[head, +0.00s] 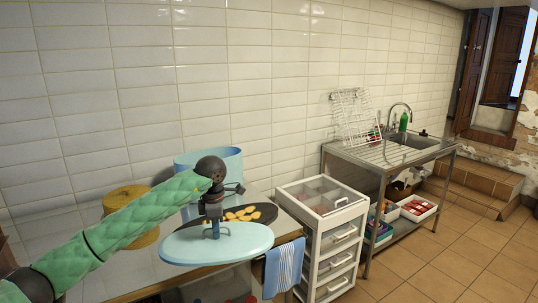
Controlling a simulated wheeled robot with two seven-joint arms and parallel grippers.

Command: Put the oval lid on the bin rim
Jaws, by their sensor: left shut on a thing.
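The light blue oval lid (245,244) is roughly level at the front of the table, with a darker blue handle on top. My left gripper (214,220) comes down on this handle from above and is shut on it. Whether the lid touches the table or hangs just above it, I cannot tell. A light blue bin (230,162) stands behind the gripper, near the tiled wall. Its open rim shows at the top, and my arm and gripper hide much of its front. My right gripper is not in view.
A dark pan (262,213) with yellow-orange pieces lies between lid and bin. A yellow round thing (122,198) stands left, partly behind my arm. A blue striped towel (283,268) hangs at the table's front edge. A white drawer unit (328,245) stands right.

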